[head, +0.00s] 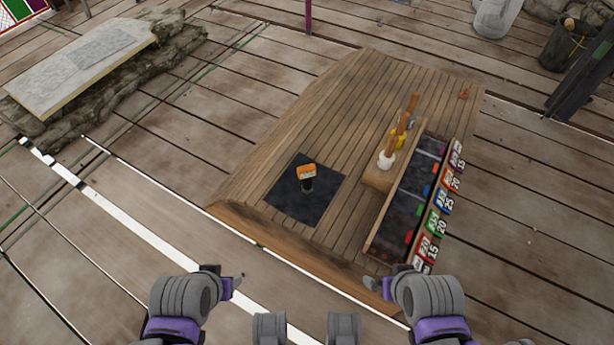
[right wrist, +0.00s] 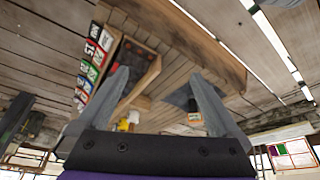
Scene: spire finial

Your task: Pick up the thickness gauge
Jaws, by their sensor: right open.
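A small upright object with an orange top and a dark lower part, which looks like the thickness gauge (head: 307,173), stands on a dark square mat (head: 283,196) on the wooden table. Neither gripper touches the gauge.
A long divided tray (head: 376,246) with numbered coloured labels (head: 441,222) lies along the table's right side. A wooden block (head: 378,178) beside it holds upright tools with white and yellow parts. The table's back left is bare. A stone-edged slab (head: 75,70) lies at far left.

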